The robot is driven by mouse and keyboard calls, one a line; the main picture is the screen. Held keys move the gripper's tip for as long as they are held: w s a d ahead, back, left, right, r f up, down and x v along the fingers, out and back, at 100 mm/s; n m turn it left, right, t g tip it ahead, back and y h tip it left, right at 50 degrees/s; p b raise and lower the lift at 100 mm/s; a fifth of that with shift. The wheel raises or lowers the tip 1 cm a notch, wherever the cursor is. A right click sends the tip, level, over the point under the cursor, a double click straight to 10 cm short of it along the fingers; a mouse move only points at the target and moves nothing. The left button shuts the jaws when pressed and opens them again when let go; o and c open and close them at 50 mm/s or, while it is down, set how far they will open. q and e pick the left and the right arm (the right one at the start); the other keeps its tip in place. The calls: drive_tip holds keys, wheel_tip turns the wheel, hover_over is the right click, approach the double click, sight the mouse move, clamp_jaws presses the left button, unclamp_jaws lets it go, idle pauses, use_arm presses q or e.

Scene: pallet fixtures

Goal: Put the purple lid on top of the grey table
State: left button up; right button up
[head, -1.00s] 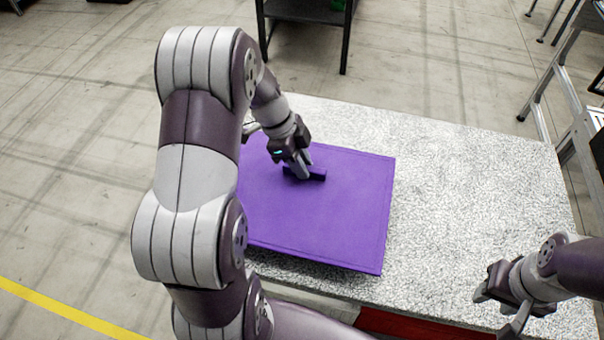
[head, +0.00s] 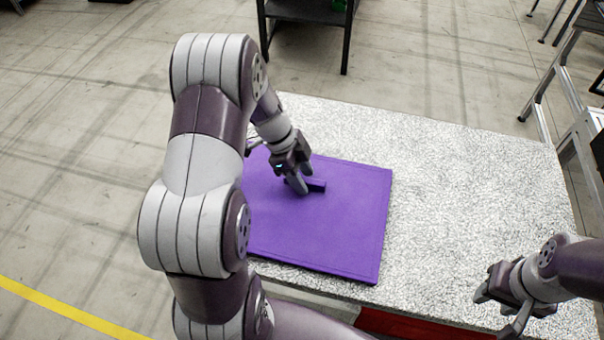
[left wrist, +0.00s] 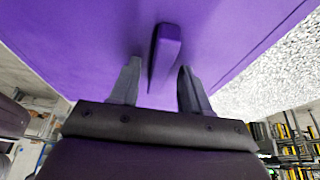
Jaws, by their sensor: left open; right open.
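The purple lid (head: 330,234) is a flat square panel with a raised bar handle (head: 316,185). It lies on the left part of the grey speckled table (head: 470,190), close to the front edge. My left gripper (head: 298,188) is at the handle, open. In the left wrist view its two fingers (left wrist: 157,85) stand apart on either side of the handle (left wrist: 165,55), with the lid's surface (left wrist: 80,40) filling the view beyond. My arm hides the lid's left edge in the head view. My right gripper (head: 500,305) is open and empty over the table's front right corner.
The right half of the table is clear. A dark metal shelf (head: 308,15) stands behind the table, and a grey ladder-like frame (head: 565,95) stands at the right. Something red (head: 400,325) shows below the front edge. A yellow line (head: 70,319) marks the floor.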

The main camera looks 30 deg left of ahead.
use_arm(q)
drive_tip(key=v, duration=0.6)
drive_tip(key=shift+w+r, duration=0.1)
drive_tip(key=w+p+v, duration=0.1)
drive_tip(key=p+v, duration=0.3)
drive_tip(key=v, duration=0.2)
drive_tip(key=n+y, duration=0.2)
drive_tip(key=n, duration=0.4)
hover_over(297, 202)
drive_tip(key=s+d+n+y, duration=0.2)
drive_tip(key=s+d+n, duration=0.4)
drive_tip(key=n, duration=0.3)
drive_tip(key=shift+s+f, duration=0.35)
drive_tip(key=shift+f, duration=0.05)
